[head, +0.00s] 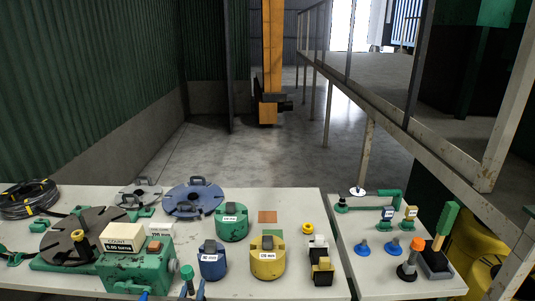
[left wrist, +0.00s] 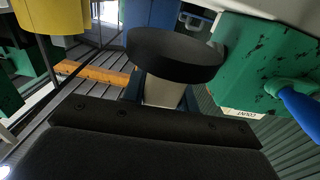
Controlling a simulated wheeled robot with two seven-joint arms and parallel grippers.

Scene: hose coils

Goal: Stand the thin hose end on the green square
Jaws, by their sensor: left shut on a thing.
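My left gripper (head: 192,291) is at the bottom edge of the head view, in front of the blue core and right of the green counter. It is shut on what I take to be the thin hose end (head: 187,272), whose teal part shows there. In the left wrist view the held piece has a black round flange (left wrist: 175,55) and a short pale stem; the grip itself is mostly hidden. The green square (head: 272,233) lies farther back on the table, partly hidden behind the yellow core (head: 267,262). My right gripper is not in view.
The blue core (head: 212,264) and green core (head: 232,226) stand near the green square. The counter (head: 140,270) has a blue crank handle (left wrist: 300,105). A brown square (head: 267,216) and yellow ring (head: 307,228) lie behind. An orange-and-dark piece (head: 410,260) stands on the right table.

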